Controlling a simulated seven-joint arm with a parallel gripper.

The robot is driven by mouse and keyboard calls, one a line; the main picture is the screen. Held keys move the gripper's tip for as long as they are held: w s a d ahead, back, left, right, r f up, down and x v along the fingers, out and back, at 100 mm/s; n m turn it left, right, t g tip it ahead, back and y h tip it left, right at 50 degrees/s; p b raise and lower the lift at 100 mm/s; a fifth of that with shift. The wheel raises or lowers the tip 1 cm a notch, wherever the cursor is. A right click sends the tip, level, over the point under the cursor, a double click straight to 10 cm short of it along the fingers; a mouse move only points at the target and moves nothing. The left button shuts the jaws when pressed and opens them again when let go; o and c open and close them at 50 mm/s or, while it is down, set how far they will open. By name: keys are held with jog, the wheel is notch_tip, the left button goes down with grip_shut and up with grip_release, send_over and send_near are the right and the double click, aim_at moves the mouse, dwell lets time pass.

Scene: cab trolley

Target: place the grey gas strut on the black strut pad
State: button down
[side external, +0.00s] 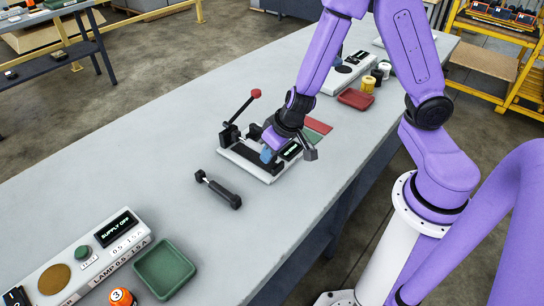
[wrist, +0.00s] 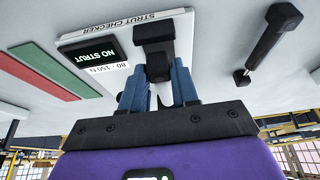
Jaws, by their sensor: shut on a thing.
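A dark grey gas strut (side external: 218,190) with black blocky ends lies on the bench to the left of the strut checker (side external: 227,153). It also shows at the right of the wrist view (wrist: 268,45), clear of my gripper. My gripper (side external: 267,154) is over the checker, its blue fingers low near the device. In the wrist view my gripper (wrist: 158,80) is shut on a black block (wrist: 156,66) between its fingertips. I cannot tell whether that block is part of the checker. The checker's display (wrist: 90,50) reads "NO STRUT". I cannot make out the black strut pad clearly.
A lever with a red knob (side external: 255,93) rises from the checker. Red and green strips (side external: 316,128) lie behind it. A red tray (side external: 356,99) stands farther back. A green tray (side external: 164,270) and a lamp tester (side external: 85,262) are at the near left.

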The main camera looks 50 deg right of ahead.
jog(key=shift+f, duration=1.1)
jog(key=shift+f, duration=0.1)
jog(key=c, duration=0.8)
grip_release()
jog(key=shift+c, duration=0.2)
jog(key=shift+v, duration=2.45)
jog(key=s+r+n, duration=0.1)
jog(key=s+r, duration=0.3)
jog(key=r, duration=0.3)
jog(key=s+r+n+g, duration=0.2)
jog(key=s+n, duration=0.3)
jog(key=s, duration=0.2)
jog(key=s+r+n+g, duration=0.2)
jog(key=s+n, duration=0.4)
jog(key=s, duration=0.2)
jog(key=shift+s+d+r+n, duration=0.3)
jog(key=shift+d+r, duration=0.05)
